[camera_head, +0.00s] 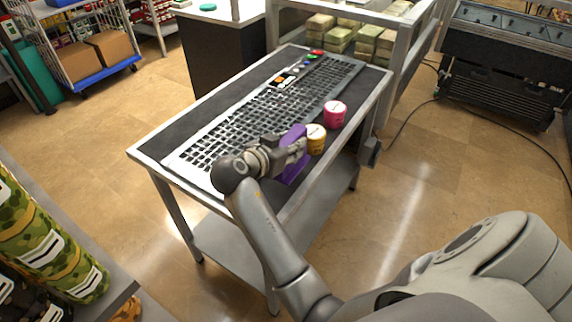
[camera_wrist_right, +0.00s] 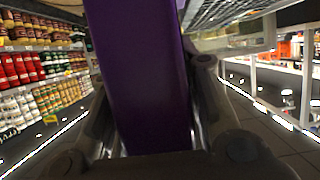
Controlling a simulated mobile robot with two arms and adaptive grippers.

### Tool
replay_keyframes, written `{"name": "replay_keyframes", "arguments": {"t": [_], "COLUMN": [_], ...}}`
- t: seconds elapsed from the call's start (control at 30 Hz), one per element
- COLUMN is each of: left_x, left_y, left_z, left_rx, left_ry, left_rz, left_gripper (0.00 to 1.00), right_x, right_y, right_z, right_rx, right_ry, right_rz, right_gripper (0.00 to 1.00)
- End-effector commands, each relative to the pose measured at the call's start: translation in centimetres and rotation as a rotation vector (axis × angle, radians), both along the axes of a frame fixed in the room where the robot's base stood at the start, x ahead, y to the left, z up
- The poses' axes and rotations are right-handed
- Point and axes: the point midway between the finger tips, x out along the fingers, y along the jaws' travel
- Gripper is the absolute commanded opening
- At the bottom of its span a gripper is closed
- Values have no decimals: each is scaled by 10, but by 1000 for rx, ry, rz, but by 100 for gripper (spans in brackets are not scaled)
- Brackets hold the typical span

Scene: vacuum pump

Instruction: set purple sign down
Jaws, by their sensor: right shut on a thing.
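The purple sign (camera_head: 293,163) is a flat panel at the near long edge of the dark-topped table, held by my right gripper (camera_head: 291,151). In the right wrist view the sign (camera_wrist_right: 140,75) fills the middle, between the two fingers of the gripper (camera_wrist_right: 150,150). The gripper is shut on it. I cannot tell whether the sign's lower edge touches the table (camera_head: 220,95). My left gripper is not in view.
A yellow round item (camera_head: 316,140) stands right beside the sign, and a pink one (camera_head: 334,114) is just beyond it. A long grey keyboard-like panel (camera_head: 270,112) covers much of the tabletop. A shelf with camouflage rolls (camera_head: 45,245) is at the left front.

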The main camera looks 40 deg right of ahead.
Motion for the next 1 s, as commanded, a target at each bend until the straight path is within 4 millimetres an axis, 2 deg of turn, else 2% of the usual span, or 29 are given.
{"name": "replay_keyframes", "arguments": {"t": [0.17,0.4,0.87,0.9,1.0], "left_x": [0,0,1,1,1], "left_y": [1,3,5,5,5], "left_z": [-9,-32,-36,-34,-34], "left_rx": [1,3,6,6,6], "left_ry": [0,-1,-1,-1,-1], "left_rz": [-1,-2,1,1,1], "left_gripper": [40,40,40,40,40], "right_x": [1,1,1,1,1], "right_y": [6,9,9,9,9], "right_z": [-9,-39,-46,-44,-44], "right_rx": [0,-1,1,1,1], "right_ry": [0,0,0,0,0], "right_rz": [1,0,1,1,1], "right_gripper": [6,6,6,37,50]}}
